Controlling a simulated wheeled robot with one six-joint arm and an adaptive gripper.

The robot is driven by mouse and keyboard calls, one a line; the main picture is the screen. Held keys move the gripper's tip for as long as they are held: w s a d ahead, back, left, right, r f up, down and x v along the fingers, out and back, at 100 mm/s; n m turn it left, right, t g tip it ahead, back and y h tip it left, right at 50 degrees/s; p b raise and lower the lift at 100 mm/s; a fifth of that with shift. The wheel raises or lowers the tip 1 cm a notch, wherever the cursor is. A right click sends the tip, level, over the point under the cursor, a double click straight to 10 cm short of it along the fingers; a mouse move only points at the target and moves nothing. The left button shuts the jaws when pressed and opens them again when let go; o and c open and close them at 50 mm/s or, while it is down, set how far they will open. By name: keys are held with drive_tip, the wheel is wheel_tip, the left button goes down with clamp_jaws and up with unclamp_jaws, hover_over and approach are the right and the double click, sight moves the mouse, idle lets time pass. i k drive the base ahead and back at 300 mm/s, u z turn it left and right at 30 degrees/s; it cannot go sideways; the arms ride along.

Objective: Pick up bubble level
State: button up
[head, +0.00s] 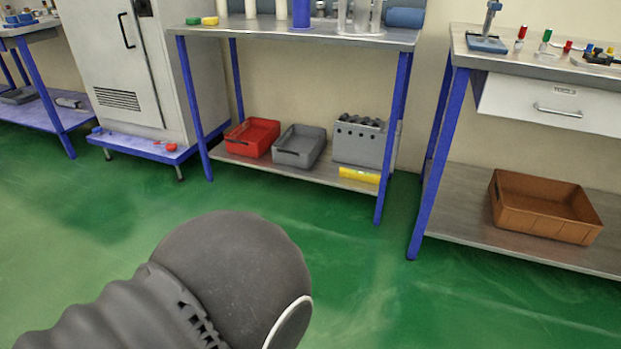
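A yellow bar-shaped object (359,175), which looks like the bubble level, lies on the lower shelf (300,172) of the middle table. It is at the front right of that shelf, in front of a grey box and close to the blue front-right leg. It is small here, and no vial can be made out. Part of my dark grey arm fills the bottom left of the head view. My gripper is not in view.
A red bin (252,137), a grey bin (299,146) and a grey box (362,140) stand along the same shelf. Blue legs (394,140) frame it. A brown bin (544,206) sits on the right table's lower shelf. The green floor (350,260) before the tables is clear.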

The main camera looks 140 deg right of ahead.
sight(358, 176)
drive_tip(key=z, duration=5.6)
drive_tip(key=i, duration=1.3)
drive_tip(key=u, duration=0.6)
drive_tip(key=i, duration=0.95)
drive_tip(key=u, duration=0.5)
